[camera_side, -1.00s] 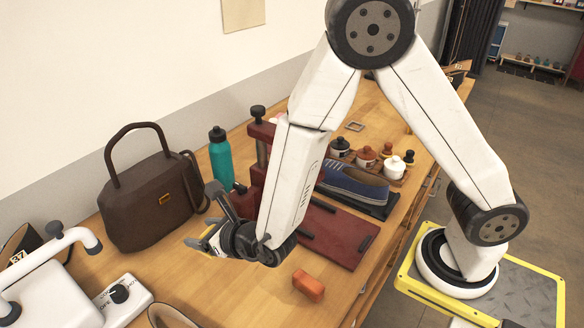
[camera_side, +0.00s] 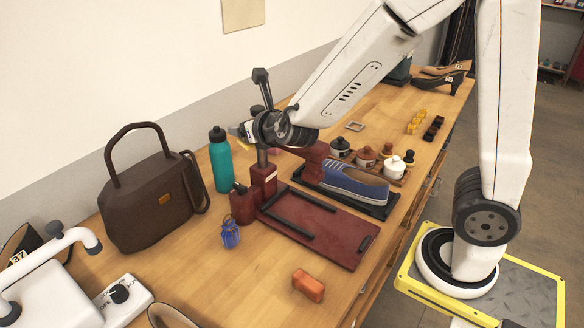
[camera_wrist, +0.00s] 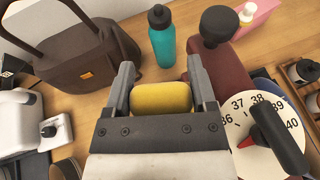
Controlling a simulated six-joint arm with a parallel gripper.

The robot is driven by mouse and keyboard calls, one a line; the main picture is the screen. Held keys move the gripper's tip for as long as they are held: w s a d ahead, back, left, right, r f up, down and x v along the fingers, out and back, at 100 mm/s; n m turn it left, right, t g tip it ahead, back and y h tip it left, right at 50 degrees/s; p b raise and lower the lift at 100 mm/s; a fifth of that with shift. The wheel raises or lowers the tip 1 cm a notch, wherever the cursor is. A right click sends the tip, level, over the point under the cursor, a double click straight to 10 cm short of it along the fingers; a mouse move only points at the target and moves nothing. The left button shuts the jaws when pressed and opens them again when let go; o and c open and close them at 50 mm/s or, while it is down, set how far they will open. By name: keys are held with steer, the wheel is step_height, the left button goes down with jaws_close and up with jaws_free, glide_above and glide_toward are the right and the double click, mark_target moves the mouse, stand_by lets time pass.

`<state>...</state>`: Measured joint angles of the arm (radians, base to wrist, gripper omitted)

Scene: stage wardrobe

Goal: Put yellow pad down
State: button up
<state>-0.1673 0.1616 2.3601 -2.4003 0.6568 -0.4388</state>
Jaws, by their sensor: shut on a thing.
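The yellow pad (camera_wrist: 161,97) is a small rounded block held between the two fingers of my gripper (camera_wrist: 161,86) in the wrist view. My gripper is shut on it and hangs above the bench, pointing toward the wall. In the side view my gripper (camera_side: 244,131) is near the dark red stretching press (camera_side: 263,178), to the right of the teal bottle (camera_side: 220,160). Only a small bit of the pad shows there; the rest is hidden.
A brown handbag (camera_side: 150,208) stands to the left. Bare wood lies in front of the mat.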

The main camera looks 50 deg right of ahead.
steer(key=shift+d+r, duration=0.15)
steer(key=shift+r, duration=0.05)
steer(key=shift+r, duration=0.5)
step_height(320, 180, up, 4)
steer(key=shift+f, duration=0.1)
steer(key=s+d+m+g+h, duration=0.2)
steer(key=s+d+m+h, duration=0.1)
steer(key=d, duration=0.7)
steer(key=s+d+m+g+h, duration=0.3)
steer(key=d+m, duration=0.1)
steer(key=d, duration=0.5)
steer(key=s+d+m+g+h, duration=0.2)
steer(key=s+d+m+h, duration=0.1)
steer(key=d, duration=0.7)
steer(key=s+d+m+g, duration=0.4)
steer(key=s+d+g, duration=0.2)
steer(key=s+d, duration=0.3)
step_height(320, 180, down, 14)
steer(key=s, duration=0.1)
steer(key=shift+d+m+h, duration=0.3)
steer(key=shift+d, duration=0.05)
steer(key=shift+f, duration=0.1)
